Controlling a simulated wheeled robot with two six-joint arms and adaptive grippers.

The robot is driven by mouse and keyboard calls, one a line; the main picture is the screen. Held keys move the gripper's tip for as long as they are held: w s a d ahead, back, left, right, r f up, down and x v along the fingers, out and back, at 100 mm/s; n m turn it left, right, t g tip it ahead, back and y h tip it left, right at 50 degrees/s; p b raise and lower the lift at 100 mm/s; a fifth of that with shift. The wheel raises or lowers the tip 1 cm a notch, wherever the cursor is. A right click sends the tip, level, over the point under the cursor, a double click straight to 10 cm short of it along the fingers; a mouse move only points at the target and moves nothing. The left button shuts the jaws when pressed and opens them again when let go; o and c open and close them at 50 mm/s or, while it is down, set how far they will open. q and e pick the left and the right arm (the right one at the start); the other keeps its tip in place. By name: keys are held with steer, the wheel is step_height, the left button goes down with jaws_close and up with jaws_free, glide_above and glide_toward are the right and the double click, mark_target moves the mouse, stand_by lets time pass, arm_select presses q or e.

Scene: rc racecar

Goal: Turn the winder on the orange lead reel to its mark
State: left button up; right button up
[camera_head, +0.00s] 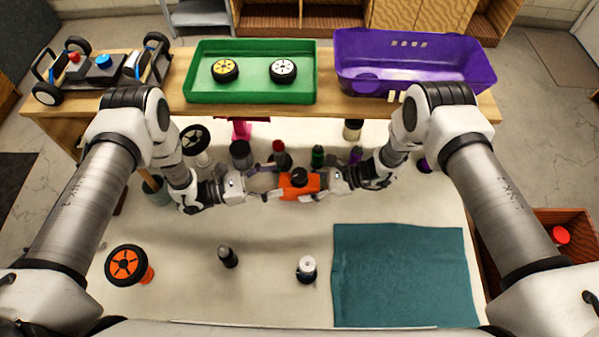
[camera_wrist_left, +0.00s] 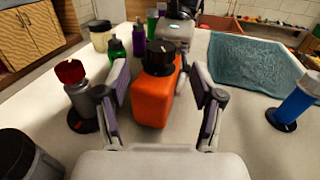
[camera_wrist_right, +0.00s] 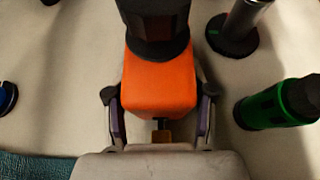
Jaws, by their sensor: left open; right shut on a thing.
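The orange lead reel (camera_head: 299,188) is a block with a round black winder (camera_head: 299,176) on top. It is in the middle of the white table, between my two grippers. In the left wrist view the orange reel (camera_wrist_left: 153,100) and the black winder (camera_wrist_left: 160,57) sit between the spread fingers of my left gripper (camera_wrist_left: 162,105), which is open and apart from it. My right gripper (camera_head: 326,180) is shut on the reel's other end; in the right wrist view its fingers (camera_wrist_right: 160,115) flank the orange body (camera_wrist_right: 158,82). The mark on the reel cannot be made out.
Several bottles stand behind the reel, including a red-capped one (camera_head: 279,154) and a green one (camera_head: 318,156). A dark bottle (camera_head: 228,257) and a white-topped one (camera_head: 307,269) stand in front. A teal cloth (camera_head: 404,275) lies front right. A green tray (camera_head: 250,97) and purple bin (camera_head: 415,62) stand behind.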

mark_target(299, 174)
arm_select(q)
steer(key=x, duration=0.7)
steer(key=shift+d, duration=0.25)
steer(key=c, duration=1.2)
steer(key=m+g, duration=0.1)
steer(key=g, duration=0.1)
steer(key=m+g, duration=0.1)
steer(key=g, duration=0.1)
steer(key=shift+w+m+g+h, duration=0.1)
steer(key=shift+m+g+h, duration=0.2)
steer(key=shift+m, duration=0.1)
steer(key=shift+m+g, duration=0.9)
steer(key=shift+g, duration=0.6)
steer(key=o, duration=1.2)
step_height(299, 174, up, 10)
